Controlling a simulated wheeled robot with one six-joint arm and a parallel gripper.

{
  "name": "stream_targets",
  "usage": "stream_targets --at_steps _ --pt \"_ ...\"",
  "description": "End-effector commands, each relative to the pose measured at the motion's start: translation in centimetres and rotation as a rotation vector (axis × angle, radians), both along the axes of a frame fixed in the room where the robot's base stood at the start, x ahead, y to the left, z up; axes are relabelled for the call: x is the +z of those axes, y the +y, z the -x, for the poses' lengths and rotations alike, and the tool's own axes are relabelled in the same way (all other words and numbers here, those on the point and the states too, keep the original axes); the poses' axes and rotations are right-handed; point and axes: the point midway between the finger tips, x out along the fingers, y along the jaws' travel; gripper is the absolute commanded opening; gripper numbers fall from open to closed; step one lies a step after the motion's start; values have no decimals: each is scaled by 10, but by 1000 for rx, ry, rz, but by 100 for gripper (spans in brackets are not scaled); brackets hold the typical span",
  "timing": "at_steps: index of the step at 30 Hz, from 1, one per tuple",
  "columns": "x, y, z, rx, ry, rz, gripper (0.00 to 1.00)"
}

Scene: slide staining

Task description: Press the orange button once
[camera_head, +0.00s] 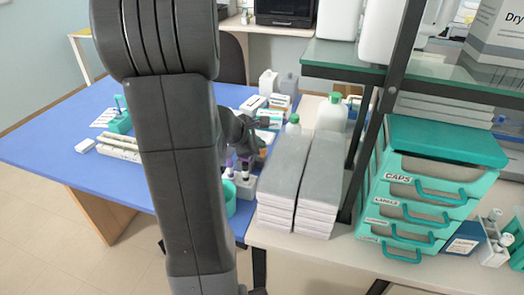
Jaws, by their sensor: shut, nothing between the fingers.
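I cannot make out an orange button in this view; it may be hidden behind my arm or too small to tell. My dark arm runs down the left middle of the picture and covers part of the blue table (62,150). My gripper (268,123) shows small and dark just right of the arm, over the right part of the blue table near small boxes and tubes. It appears shut and empty. Whether it touches anything below it is unclear.
Purple-capped tubes (245,165) stand in a grey holder near a teal cup (229,197). Grey stacked boxes (290,180), green-capped bottles (331,112) and a teal drawer cabinet (440,145) crowd the right bench. A glass shelf (345,57) overhangs it. The blue table's left side is mostly clear.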

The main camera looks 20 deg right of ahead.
Motion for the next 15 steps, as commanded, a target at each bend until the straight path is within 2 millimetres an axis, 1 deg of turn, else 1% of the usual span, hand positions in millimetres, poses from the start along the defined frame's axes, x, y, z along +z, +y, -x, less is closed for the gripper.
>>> stream_targets --at_steps 15 --pt "-6 0 0 0 0 0 0"
